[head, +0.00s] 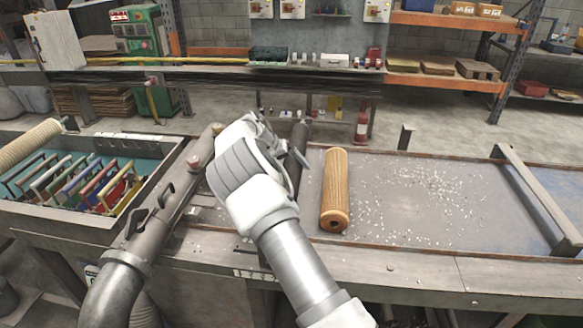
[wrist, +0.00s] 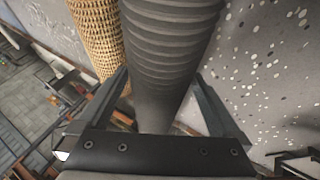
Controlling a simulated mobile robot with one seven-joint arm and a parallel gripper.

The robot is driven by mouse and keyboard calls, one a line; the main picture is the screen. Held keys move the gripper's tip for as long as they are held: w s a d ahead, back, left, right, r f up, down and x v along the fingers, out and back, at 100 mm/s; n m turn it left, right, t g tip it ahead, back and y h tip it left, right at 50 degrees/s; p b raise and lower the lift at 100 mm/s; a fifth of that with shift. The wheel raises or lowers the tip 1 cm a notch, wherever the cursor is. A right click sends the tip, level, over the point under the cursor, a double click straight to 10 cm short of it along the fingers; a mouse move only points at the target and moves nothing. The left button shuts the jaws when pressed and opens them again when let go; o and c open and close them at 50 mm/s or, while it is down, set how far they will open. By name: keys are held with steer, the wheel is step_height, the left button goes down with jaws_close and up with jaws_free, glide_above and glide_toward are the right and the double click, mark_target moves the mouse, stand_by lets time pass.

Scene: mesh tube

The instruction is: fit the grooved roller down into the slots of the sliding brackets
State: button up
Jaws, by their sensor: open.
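The grooved roller is a dark grey ribbed cylinder (wrist: 168,45). It fills the middle of the wrist view and runs between the two fingers of my gripper (wrist: 162,90). The fingers are open, one on each side of it, and I cannot tell whether either touches it. In the head view my gripper (head: 287,158) is over the bench, with a dark roller (head: 301,137) showing partly behind it. I cannot clearly make out the sliding brackets or their slots; the arm hides part of that area.
A tan mesh roller (head: 335,185) lies close to the right. A slotted grey tube (head: 160,205) runs along the left, beside a tray (head: 150,143) of coloured frames. The speckled bench (head: 420,205) is open up to a raised rail (head: 540,195).

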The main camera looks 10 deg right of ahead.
steer(key=v, duration=1.8)
steer(key=s+d+r+y, duration=0.3)
steer(key=s+d+r, duration=0.25)
steer(key=s, duration=0.25)
steer(key=s+d+r+y, duration=0.2)
steer(key=s+d+r, duration=0.3)
steer(key=s, duration=0.4)
steer(key=s+f+n+t, duration=0.1)
steer(key=s+f, duration=0.1)
steer(key=s, duration=1)
steer(key=s+f+n+t+y, duration=0.1)
steer(key=s+f, duration=0.1)
steer(key=s, duration=1.1)
steer(key=shift+a+n+t+b, duration=0.3)
steer(key=shift+a+t+b, duration=0.1)
steer(key=shift+a+b, duration=0.05)
steer(key=shift+s, duration=0.1)
